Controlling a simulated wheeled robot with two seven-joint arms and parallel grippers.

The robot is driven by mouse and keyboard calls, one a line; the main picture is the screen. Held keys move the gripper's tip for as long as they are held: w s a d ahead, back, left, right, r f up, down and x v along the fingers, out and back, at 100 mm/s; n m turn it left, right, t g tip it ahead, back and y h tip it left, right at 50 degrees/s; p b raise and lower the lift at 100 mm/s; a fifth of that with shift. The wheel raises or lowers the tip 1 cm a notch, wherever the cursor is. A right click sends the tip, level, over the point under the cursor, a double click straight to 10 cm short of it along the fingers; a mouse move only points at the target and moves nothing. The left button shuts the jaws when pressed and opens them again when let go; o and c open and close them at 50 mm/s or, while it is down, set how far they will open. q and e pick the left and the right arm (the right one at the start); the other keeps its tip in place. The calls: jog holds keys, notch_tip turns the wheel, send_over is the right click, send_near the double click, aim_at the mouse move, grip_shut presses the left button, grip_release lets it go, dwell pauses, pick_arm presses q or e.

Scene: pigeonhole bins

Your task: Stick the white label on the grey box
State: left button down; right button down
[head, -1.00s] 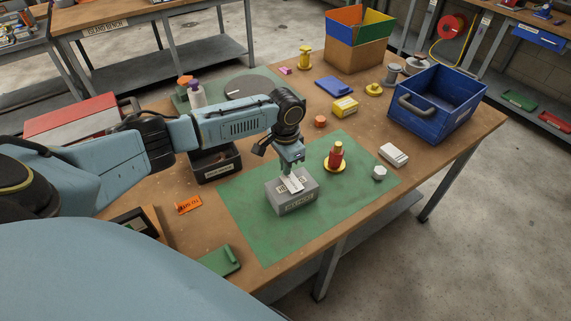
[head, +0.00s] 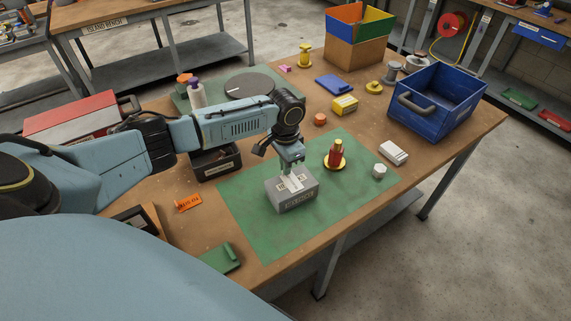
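The grey box (head: 298,204) sits on the green mat, with a printed label on its front face. The white label (head: 294,184) lies on top of the box and looks flat against it. My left gripper (head: 291,169) is just above the back part of the box top, pointing down. Its fingers look spread apart and clear of the label, though they are small in the picture. My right gripper is not in view.
On the green mat (head: 250,222), a red and yellow piece (head: 336,155) and a white nut-like piece (head: 379,171) stand right of the box. A black bin (head: 216,163) is under my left forearm. A blue crate (head: 436,105) stands at the right.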

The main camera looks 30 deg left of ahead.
pick_arm(q)
jog(key=shift+f, duration=0.1)
dwell(0.3)
jog(key=c, duration=1.6)
grip_release()
jog(key=shift+o, duration=0.2)
notch_tip(320, 180, up, 14)
jog(key=shift+f+p, duration=0.25)
jog(key=shift+p, duration=0.05)
